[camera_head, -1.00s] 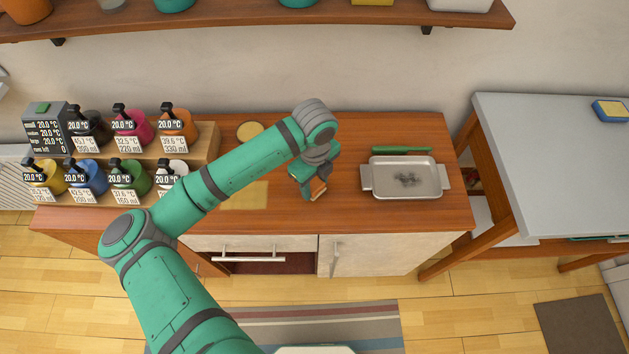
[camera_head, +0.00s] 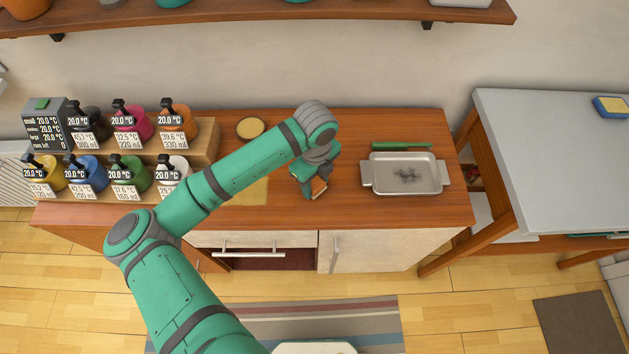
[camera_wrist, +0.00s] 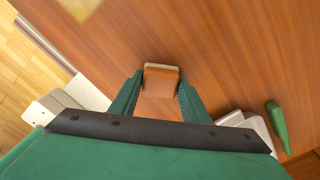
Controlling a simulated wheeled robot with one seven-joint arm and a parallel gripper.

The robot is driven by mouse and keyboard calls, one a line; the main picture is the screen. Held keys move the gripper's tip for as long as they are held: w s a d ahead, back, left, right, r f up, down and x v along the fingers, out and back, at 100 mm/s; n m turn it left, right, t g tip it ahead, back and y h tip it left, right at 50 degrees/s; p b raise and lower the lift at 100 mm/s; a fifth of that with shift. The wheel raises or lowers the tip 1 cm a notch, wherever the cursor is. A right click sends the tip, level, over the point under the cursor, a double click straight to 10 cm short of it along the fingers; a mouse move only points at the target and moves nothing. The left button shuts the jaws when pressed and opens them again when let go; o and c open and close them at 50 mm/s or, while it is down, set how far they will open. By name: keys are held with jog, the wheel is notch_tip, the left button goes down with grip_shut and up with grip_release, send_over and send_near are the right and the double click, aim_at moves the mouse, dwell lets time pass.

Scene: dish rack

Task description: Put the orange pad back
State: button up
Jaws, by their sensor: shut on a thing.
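The orange pad (camera_wrist: 161,79) is a small orange-brown block with a pale strip along its far edge in the wrist view. It sits between the two green fingers of my gripper (camera_wrist: 159,94), which is shut on it. In the head view, the orange pad (camera_head: 319,186) shows as a small orange patch at the tip of my gripper (camera_head: 314,190), over the wooden counter (camera_head: 335,218) and left of the metal tray. I cannot tell whether the pad touches the counter. The fingers hide part of it.
A metal tray (camera_head: 430,183) with a dark smudge lies right of my gripper, with a green-handled tool (camera_head: 402,146) behind it. A yellow square (camera_head: 256,192) and a round yellow disc (camera_head: 250,128) lie left. Labelled pots (camera_head: 122,176) fill the left end. A blue-and-yellow sponge (camera_head: 611,107) is far right.

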jog(key=shift+a+f, duration=0.1)
jog(key=shift+f, duration=0.15)
dwell(0.3)
jog(key=o, duration=1.1)
notch_tip(320, 180, up, 11)
jog(key=shift+f, duration=0.1)
grip_shut()
jog(key=shift+w, duration=0.1)
dwell(1.4)
